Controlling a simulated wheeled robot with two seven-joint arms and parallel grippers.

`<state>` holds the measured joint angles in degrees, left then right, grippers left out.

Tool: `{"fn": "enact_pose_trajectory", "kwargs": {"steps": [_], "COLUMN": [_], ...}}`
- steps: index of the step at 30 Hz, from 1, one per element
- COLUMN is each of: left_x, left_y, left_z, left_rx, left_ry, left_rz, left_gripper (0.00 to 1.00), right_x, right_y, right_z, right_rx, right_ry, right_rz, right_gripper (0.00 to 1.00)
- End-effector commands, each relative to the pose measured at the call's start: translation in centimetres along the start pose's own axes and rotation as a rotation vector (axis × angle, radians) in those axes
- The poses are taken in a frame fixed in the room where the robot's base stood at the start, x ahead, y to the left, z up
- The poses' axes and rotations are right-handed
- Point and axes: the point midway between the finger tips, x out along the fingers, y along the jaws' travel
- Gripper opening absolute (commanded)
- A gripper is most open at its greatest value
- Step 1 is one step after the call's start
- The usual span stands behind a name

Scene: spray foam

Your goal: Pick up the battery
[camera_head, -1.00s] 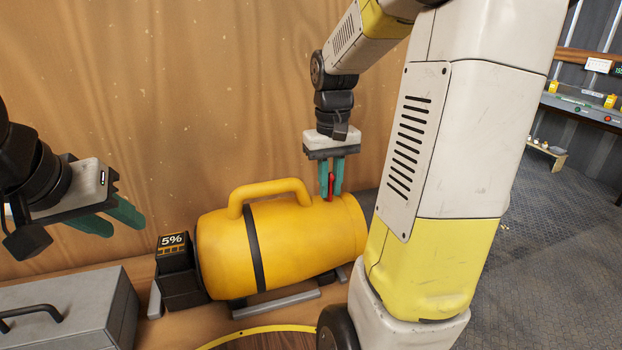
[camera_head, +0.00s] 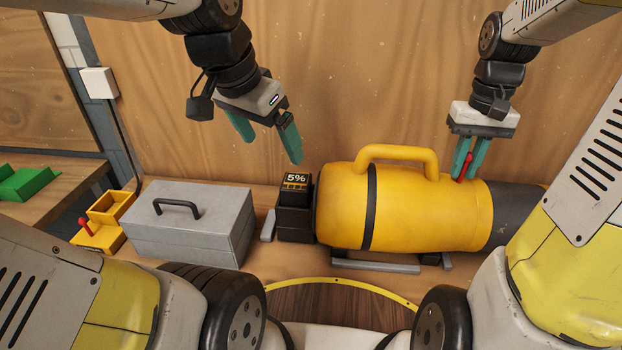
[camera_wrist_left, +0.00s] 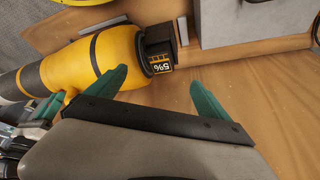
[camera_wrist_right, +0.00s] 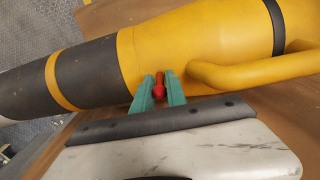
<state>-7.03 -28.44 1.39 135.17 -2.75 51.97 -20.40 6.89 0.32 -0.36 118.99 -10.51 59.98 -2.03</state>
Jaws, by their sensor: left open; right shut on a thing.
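The battery (camera_head: 296,205) is a black block with a "5%" display, set against the left end of the yellow spray foam machine (camera_head: 430,215). It also shows in the left wrist view (camera_wrist_left: 160,50), just beyond the fingers. My left gripper (camera_head: 268,145) is open and empty, above and to the left of the battery, apart from it. My right gripper (camera_head: 464,160) is shut on the red lever (camera_head: 467,167) on top of the machine; the lever also shows between its green fingers in the right wrist view (camera_wrist_right: 159,90).
A grey toolbox (camera_head: 190,222) with a black handle stands left of the battery. A yellow tray with a red lever (camera_head: 100,225) is further left. A wooden wall (camera_head: 330,90) is close behind the bench. The machine's yellow handle (camera_head: 395,155) rises right of the battery.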

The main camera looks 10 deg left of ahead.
Motion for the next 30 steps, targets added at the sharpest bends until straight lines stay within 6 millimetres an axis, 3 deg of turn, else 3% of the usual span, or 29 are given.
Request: {"fn": "enact_pose_trajectory", "kwargs": {"steps": [9, 15, 20, 30], "left_x": [3.9, 5.8, 6.8, 11.7], "left_y": [-0.7, -0.8, -0.7, -0.6], "left_z": [-4.6, -6.1, -6.4, -4.2], "left_rx": [0.698, 0.969, 1.054, 1.063], "left_ry": [-0.248, -0.324, -0.344, -0.347], "left_rz": [0.132, 0.222, 0.255, 0.259], "left_gripper": [0.91, 0.91, 0.91, 0.91], "right_x": [-0.1, -0.1, -0.1, -0.1], "right_y": [0.0, 0.0, 0.0, 0.0], "right_z": [-0.1, -0.1, -0.1, -0.1], "right_rx": [0.000, 0.000, 0.000, 0.000], "right_ry": [0.003, 0.003, 0.003, 0.003], "right_rz": [0.000, 0.000, 0.000, 0.000], "right_gripper": [0.00, 0.00, 0.00, 0.00]}}
